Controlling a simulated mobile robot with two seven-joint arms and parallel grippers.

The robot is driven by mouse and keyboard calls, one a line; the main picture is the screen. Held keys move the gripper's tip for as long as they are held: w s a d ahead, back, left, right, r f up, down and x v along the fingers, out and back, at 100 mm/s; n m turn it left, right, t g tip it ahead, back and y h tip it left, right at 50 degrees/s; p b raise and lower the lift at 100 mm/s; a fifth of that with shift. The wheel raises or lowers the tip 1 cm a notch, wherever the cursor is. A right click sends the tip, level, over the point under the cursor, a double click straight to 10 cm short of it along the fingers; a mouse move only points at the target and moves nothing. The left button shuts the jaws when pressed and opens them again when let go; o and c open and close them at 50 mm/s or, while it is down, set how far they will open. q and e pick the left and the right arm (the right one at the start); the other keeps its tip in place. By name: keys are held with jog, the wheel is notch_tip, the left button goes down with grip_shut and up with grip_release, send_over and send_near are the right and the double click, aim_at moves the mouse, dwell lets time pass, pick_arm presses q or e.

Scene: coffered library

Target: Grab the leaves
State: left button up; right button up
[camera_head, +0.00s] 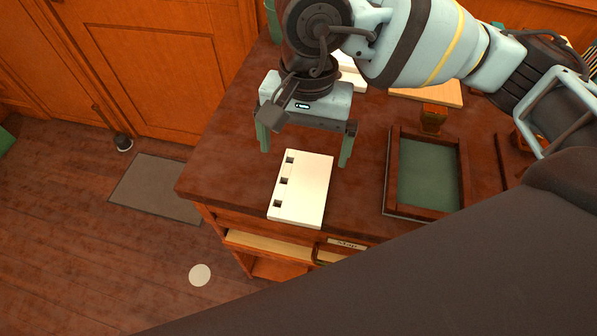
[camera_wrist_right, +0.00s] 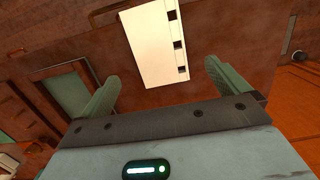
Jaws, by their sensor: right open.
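The leaves (camera_head: 304,190) are a white flat stack with several dark square notches along the left edge, lying on the brown desk near its front edge. They also show in the right wrist view (camera_wrist_right: 155,45), beyond and between the fingers. My right gripper (camera_head: 304,155) is open and empty, its two green fingers pointing down over the desk just behind the leaves. In the right wrist view the fingers (camera_wrist_right: 160,85) are wide apart and nothing lies between their tips. I cannot tell their exact height. My left gripper is not in view.
A wooden tray with a green bottom (camera_head: 395,200) stands on the desk right of the leaves. A wooden block (camera_head: 433,117) and a pale board (camera_head: 440,95) are behind it. An open drawer or shelf (camera_head: 268,245) juts out below the desk front. The desk left of the leaves is bare.

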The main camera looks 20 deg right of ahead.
aim_at(302, 184)
jog(key=shift+s+f, duration=0.1)
jog(key=shift+f, duration=0.1)
jog(key=shift+s+f, duration=0.1)
jog(key=shift+f, duration=0.25)
jog(key=shift+a+f, duration=0.1)
jog(key=shift+f, duration=0.85)
jog(key=f, duration=0.4)
jog(key=shift+s+a+f+p, duration=0.1)
jog(key=shift+s+f+p, duration=0.2)
jog(key=shift+s+p, duration=0.05)
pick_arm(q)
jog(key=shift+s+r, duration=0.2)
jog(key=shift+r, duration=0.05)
pick_arm(e)
jog(key=shift+f, duration=0.1)
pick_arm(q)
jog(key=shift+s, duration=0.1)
pick_arm(e)
jog(key=c, duration=0.9)
